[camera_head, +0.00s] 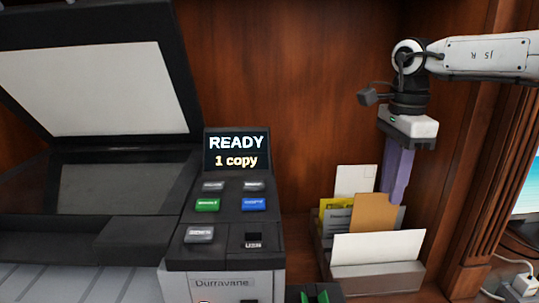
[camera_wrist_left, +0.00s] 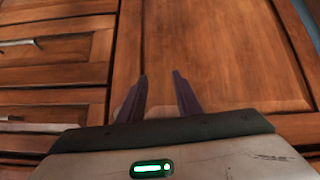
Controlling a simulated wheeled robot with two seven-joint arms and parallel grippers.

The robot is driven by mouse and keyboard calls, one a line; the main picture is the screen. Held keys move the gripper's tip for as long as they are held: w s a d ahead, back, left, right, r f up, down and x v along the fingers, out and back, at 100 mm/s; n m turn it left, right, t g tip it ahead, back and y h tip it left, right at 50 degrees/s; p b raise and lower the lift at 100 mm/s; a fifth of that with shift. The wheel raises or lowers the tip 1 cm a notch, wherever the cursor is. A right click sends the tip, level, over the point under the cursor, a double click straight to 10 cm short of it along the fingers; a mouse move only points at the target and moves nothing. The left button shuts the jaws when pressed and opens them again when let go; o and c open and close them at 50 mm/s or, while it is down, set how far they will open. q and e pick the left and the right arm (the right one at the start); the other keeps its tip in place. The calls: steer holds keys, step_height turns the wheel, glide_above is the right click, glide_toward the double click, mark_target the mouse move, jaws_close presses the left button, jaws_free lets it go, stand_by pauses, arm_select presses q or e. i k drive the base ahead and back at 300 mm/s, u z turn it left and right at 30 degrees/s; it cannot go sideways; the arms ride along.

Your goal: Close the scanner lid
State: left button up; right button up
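The scanner lid (camera_head: 95,75) stands raised and tilted back at the left of the head view, its white underside facing me. Below it the dark scanner bed (camera_head: 110,188) with its glass lies uncovered. My right gripper (camera_head: 396,200) hangs with its purple fingers pointing down over the letter holder, well to the right of the scanner. Its fingers overlap from this side, so I cannot tell whether they are apart. My left gripper (camera_wrist_left: 160,85) shows in the left wrist view with its two fingers apart and nothing between them. It is not visible in the head view.
The control panel (camera_head: 228,205) with a READY screen (camera_head: 237,151) adjoins the scanner bed. A letter holder (camera_head: 375,278) with envelopes stands to its right. A wood panel is close behind. The left wrist view shows a wooden cabinet door (camera_wrist_left: 220,45) and drawers (camera_wrist_left: 50,65).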

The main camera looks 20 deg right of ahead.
mark_target(72, 72)
steer(key=k, duration=1)
